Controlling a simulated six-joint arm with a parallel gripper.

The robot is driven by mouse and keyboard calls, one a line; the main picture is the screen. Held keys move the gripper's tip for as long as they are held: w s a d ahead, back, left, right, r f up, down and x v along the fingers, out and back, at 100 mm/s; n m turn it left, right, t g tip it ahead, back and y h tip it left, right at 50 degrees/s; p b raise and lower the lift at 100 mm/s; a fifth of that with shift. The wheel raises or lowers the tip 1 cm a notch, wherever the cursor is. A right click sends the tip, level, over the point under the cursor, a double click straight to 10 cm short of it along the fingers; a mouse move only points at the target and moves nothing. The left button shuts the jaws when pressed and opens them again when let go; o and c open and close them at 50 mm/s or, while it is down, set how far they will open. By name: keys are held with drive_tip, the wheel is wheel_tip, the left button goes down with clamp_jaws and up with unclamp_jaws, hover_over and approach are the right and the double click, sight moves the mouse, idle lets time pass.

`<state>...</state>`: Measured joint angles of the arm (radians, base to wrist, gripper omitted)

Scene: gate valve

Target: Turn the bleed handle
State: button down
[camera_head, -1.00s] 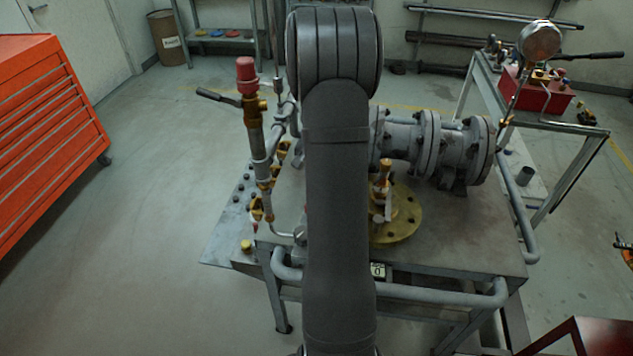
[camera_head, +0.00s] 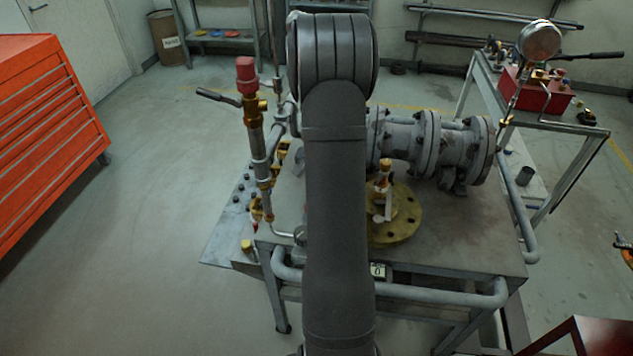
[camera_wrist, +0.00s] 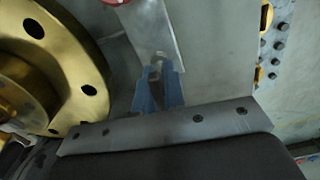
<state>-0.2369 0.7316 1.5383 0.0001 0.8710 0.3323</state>
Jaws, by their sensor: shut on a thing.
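In the wrist view, my gripper (camera_wrist: 158,85) has blue fingers closed together on a small dull metal piece, taken to be the bleed handle (camera_wrist: 158,60). Only the tip of it shows beyond the fingers; the rest is hidden by them. A flat grey bar (camera_wrist: 150,28) lies just past the fingertips. In the head view my arm covers the middle of the bench, so the gripper and the handle are hidden there.
A brass flange (camera_head: 405,232) lies on the steel bench (camera_head: 460,250) right of my arm; it fills the wrist view's left side. A red-capped upright pipe (camera_head: 252,120) stands left of my arm. A grey flanged pipe body (camera_head: 405,138) lies behind at right.

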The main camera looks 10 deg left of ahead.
drive_tip(key=m, duration=0.8)
drive_tip(key=shift+m, duration=0.4)
drive_tip(key=m, duration=0.4)
drive_tip(key=shift+m, duration=2.1)
drive_tip(key=c, duration=1.5)
unclamp_jaws()
